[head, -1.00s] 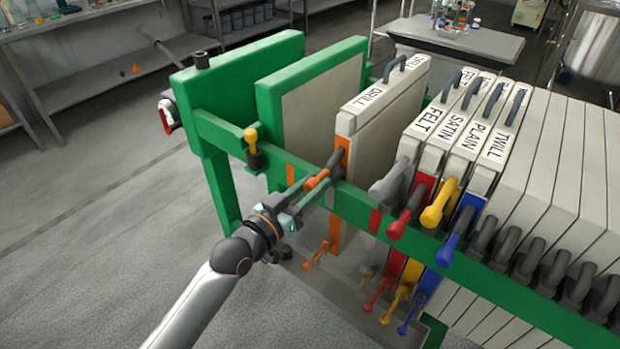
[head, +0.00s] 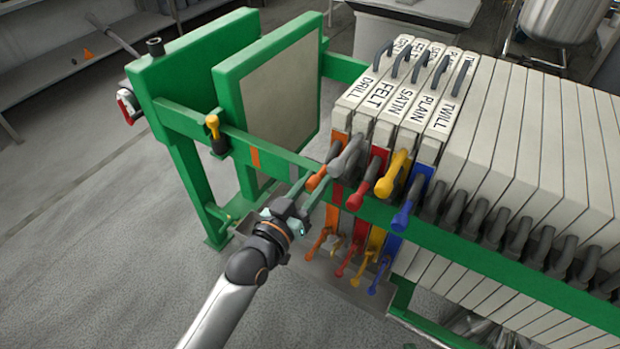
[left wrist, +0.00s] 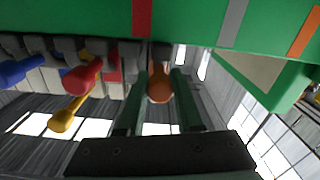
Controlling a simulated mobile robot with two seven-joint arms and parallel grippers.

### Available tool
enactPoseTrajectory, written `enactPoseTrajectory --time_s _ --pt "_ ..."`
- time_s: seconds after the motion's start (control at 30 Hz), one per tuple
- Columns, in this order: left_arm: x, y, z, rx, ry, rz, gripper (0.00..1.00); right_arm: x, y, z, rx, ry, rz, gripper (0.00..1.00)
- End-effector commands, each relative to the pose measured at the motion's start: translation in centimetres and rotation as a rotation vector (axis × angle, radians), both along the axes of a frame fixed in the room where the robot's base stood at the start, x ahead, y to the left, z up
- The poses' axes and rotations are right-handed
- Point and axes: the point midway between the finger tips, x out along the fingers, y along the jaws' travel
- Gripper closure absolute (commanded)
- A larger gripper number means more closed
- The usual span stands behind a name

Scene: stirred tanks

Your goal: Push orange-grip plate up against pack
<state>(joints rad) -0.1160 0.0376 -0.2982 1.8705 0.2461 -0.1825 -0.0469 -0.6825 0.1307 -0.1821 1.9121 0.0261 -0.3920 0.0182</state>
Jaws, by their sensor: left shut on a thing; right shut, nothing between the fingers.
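The orange-grip plate, labelled DRILL (head: 352,92), stands upright on the green frame at the left end of the pack (head: 490,120). It sits directly beside the FELT plate, with no clear gap visible at the top; lower contact is hidden by the grips. My left gripper (head: 308,194) is shut on the orange grip (head: 316,180) at the near rail. In the left wrist view the orange grip (left wrist: 159,88) lies between the two dark fingers (left wrist: 158,112). My right gripper is not in view.
A green frame plate (head: 268,100) stands left of the DRILL plate, with wide open room between. Grey, red, yellow and blue grips (head: 405,210) stick out right of my gripper. The green rail (head: 275,165) runs along the near side.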

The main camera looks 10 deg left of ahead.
Motion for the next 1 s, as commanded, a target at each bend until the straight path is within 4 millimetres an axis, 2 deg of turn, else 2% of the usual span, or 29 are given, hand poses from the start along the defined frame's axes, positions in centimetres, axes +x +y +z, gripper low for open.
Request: enactPoseTrajectory --time_s 0.03,0.27,0.3,0.53,0.83,1.0 --pt "-0.2 -0.5 -0.1 -0.005 0.004 -0.01 1.0 0.1 0.1 0.0 0.001 -0.001 0.001 1.0" --pt "-0.2 -0.6 -0.2 -0.006 0.005 -0.01 1.0 0.2 0.1 0.1 0.002 -0.003 0.001 1.0" --pt "-0.2 -0.6 -0.2 -0.006 0.006 -0.01 0.61 0.2 0.1 0.1 0.002 -0.003 0.001 1.0" --pt "-0.2 -0.4 -0.1 -0.004 0.005 -0.008 0.36 0.2 0.1 0.1 0.002 -0.003 0.001 1.0" --pt "-0.3 -0.2 -0.1 -0.002 0.002 -0.004 0.36 0.2 0.2 0.1 0.003 -0.004 0.002 1.0" --pt "-2.1 0.5 -0.2 -0.001 0.005 -0.005 0.36 0.2 0.1 0.2 0.001 -0.004 0.002 1.0"
